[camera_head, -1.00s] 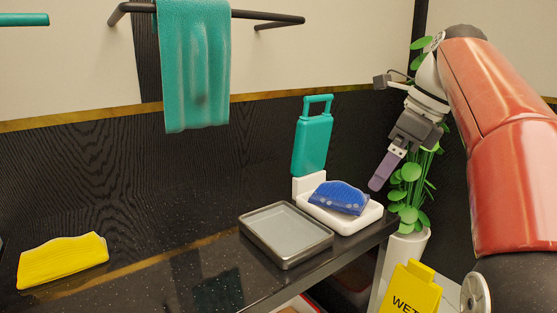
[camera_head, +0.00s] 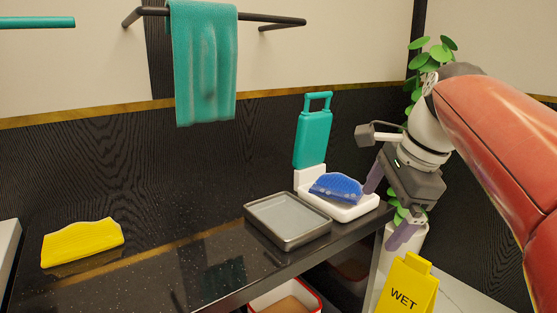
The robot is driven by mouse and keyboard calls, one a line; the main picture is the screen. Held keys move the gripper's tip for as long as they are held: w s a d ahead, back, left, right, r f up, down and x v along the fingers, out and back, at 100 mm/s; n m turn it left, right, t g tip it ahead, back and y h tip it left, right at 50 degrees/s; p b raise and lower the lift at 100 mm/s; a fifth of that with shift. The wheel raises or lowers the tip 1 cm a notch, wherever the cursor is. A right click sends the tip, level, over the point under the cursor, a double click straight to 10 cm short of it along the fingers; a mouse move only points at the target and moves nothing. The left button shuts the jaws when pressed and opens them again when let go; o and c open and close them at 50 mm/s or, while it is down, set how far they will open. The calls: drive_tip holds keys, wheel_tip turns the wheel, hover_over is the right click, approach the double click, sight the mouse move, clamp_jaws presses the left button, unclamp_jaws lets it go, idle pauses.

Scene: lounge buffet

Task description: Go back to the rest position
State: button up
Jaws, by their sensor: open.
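My gripper (camera_head: 388,212) is at the right end of the black counter (camera_head: 150,262), pointing down, with its two purple fingers apart and nothing seen between them. One finger shows close to the right edge of a white dish (camera_head: 352,212); I cannot tell whether they touch. A blue sponge (camera_head: 336,187) lies in that dish. My red arm comes in from the right side of the picture.
A grey metal tray (camera_head: 250,215) sits left of the dish. A teal-handled holder (camera_head: 313,140) stands behind it. A yellow sponge (camera_head: 82,242) lies at left. A teal towel (camera_head: 203,70) hangs above. A potted plant (camera_head: 418,235) and yellow WET sign (camera_head: 408,288) stand at right.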

drive_tip(key=s+a+f+n+t+h, duration=0.1)
drive_tip(key=s+f+n, duration=0.6)
drive_tip(key=f+n, duration=0.1)
drive_tip(key=s+a+f+n+t+h, duration=0.1)
drive_tip(key=s+f+n, duration=0.6)
drive_tip(key=f+n, duration=0.2)
wheel_tip(320, 180, down, 2)
drive_tip(key=shift+f+h, duration=0.15)
drive_tip(key=shift+h, duration=0.15)
